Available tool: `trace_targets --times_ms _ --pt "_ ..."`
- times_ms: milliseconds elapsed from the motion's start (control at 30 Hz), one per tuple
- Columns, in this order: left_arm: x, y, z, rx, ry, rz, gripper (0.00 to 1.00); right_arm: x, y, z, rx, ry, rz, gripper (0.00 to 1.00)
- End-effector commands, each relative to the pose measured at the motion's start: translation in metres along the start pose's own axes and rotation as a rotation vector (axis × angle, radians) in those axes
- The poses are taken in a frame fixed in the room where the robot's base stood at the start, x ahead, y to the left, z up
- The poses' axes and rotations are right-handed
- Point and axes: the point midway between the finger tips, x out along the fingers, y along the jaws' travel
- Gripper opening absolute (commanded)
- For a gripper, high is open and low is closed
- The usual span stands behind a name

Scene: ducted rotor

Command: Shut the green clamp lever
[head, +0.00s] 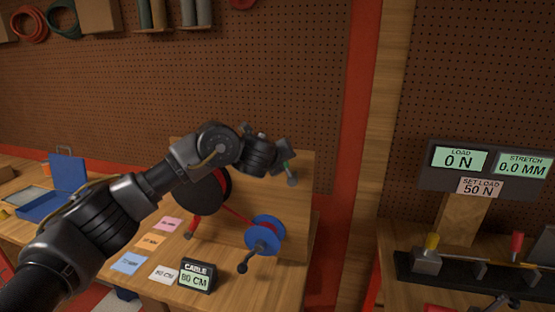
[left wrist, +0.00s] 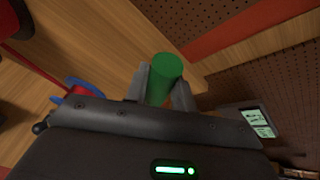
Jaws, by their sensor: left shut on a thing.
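The green clamp lever (head: 287,165) shows as a small green piece at the top right of the upright wooden board in the head view. In the left wrist view its green round grip (left wrist: 166,72) stands between the two grey fingers. My left gripper (head: 285,152) is shut on this green grip, and it also shows in the left wrist view (left wrist: 162,86). The gripper hides most of the lever in the head view, so its exact angle cannot be told.
The wooden board (head: 293,215) carries a dark reel (head: 212,195) with a red cable and a blue spool (head: 265,232). A cable display (head: 197,277) and several coloured cards lie in front. A load-test rig (head: 482,267) stands on the right bench, beyond a gap.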

Motion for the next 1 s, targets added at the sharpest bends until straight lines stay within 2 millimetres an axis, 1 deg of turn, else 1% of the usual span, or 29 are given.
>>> trace_targets --times_ms 400,433,567,600,867,1000 --pt "0.0 -0.001 -0.001 0.013 -0.001 0.003 0.0 0.0 0.0 0.0 0.0 0.0 0.0 0.58" --pt "0.0 -0.001 -0.001 0.013 0.0 0.003 0.28 0.0 0.0 0.0 0.0 0.0 0.0 0.58" --pt "0.0 -0.001 -0.001 0.011 -0.001 0.003 0.45 0.0 0.0 0.0 0.0 0.0 0.0 0.58" --pt "0.0 -0.001 -0.001 0.011 -0.001 0.003 0.47 0.0 0.0 0.0 0.0 0.0 0.0 0.58" --pt "-0.001 -0.001 -0.001 0.009 -0.001 0.002 0.47 0.001 0.0 0.0 0.0 0.0 0.0 0.58" --pt "-0.01 -0.001 -0.001 0.008 0.0 0.0 0.47 0.004 0.0 0.0 0.0 0.0 0.0 0.58"
